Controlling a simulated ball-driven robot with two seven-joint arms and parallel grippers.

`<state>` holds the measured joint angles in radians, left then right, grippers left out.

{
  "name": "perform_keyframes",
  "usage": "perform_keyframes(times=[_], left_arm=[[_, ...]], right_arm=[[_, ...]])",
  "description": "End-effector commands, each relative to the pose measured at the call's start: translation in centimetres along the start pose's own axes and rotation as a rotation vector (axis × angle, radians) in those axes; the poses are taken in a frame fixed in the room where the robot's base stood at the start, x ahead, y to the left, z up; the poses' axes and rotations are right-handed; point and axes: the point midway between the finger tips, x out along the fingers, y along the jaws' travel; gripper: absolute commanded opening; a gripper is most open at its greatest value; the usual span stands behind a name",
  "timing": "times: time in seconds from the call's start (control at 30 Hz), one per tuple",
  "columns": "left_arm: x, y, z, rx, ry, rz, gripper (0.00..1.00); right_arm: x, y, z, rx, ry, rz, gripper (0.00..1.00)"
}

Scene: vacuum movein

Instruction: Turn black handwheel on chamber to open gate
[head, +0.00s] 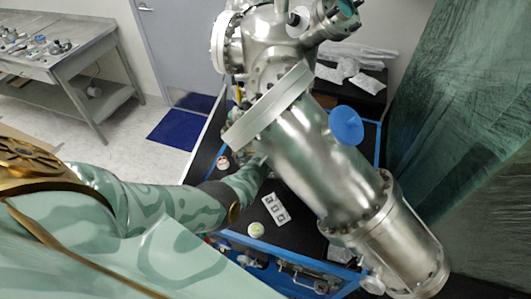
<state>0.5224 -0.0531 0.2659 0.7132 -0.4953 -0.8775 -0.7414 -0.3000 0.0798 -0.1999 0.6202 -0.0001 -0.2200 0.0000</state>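The shiny metal vacuum chamber (322,165) runs diagonally from the top centre to the lower right of the head view. No black handwheel can be made out clearly. A small black-tipped knob (294,18) sits on the upper part of the chamber, and small fittings crowd the flange at its left. My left arm comes in from the left, and its far end passes behind the chamber tube just below the large flange (268,105). The fingers of my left gripper are hidden there. My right gripper does not show.
A blue disc (346,125) stands out at the tube's right side. The dark bench top (300,232) under the chamber has blue edges and holds a white block (276,208) and a small round green-white item (256,229). A metal table (65,62) stands far left; green sheeting hangs right.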

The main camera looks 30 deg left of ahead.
Motion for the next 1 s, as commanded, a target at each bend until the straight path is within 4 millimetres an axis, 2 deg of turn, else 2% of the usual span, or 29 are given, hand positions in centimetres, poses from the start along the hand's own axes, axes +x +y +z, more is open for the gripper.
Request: perform_keyframes(times=[0.5,0.53,0.6,1.0], left_arm=[[0.09,0.12,0.13,-0.012,-0.002,0.014,0.26],[0.09,0.12,0.13,-0.012,-0.002,0.014,0.57],[0.08,0.11,0.12,-0.012,-0.002,0.014,0.7],[0.03,0.03,0.05,-0.012,-0.001,0.012,0.7]], right_arm=[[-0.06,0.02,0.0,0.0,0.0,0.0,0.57],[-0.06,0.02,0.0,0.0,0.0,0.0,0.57],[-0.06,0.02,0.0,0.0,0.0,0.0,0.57],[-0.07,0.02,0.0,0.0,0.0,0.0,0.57]])
